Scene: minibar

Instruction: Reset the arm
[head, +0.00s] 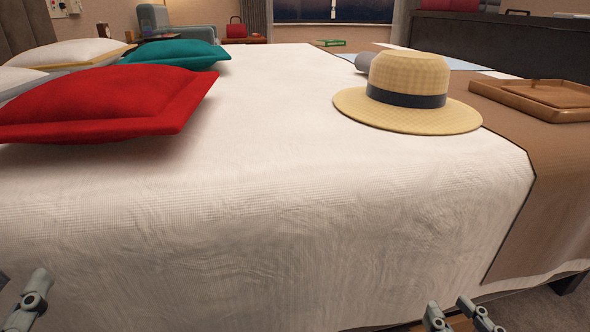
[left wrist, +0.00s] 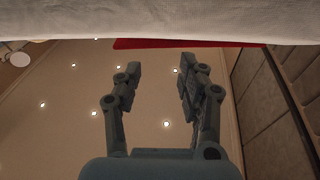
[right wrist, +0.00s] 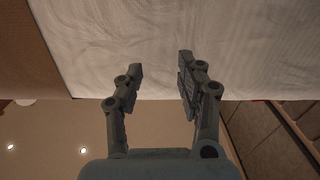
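My right gripper (head: 462,314) shows at the bottom edge of the head view, low in front of the bed's near side. In the right wrist view my right gripper (right wrist: 158,82) is open, with nothing between its fingers and the white bed cover behind them. My left gripper shows only in part at the lower left of the head view. In the left wrist view my left gripper (left wrist: 158,82) is open and empty, below the bed's edge. Both grippers look clear of the bed.
The white bed (head: 280,130) fills the middle. A red pillow (head: 105,100) and a teal pillow (head: 176,53) lie on its left. A straw hat (head: 408,78) and a wooden tray (head: 540,97) are on the right, the tray over a brown runner (head: 545,150). Much of the bed's middle is bare.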

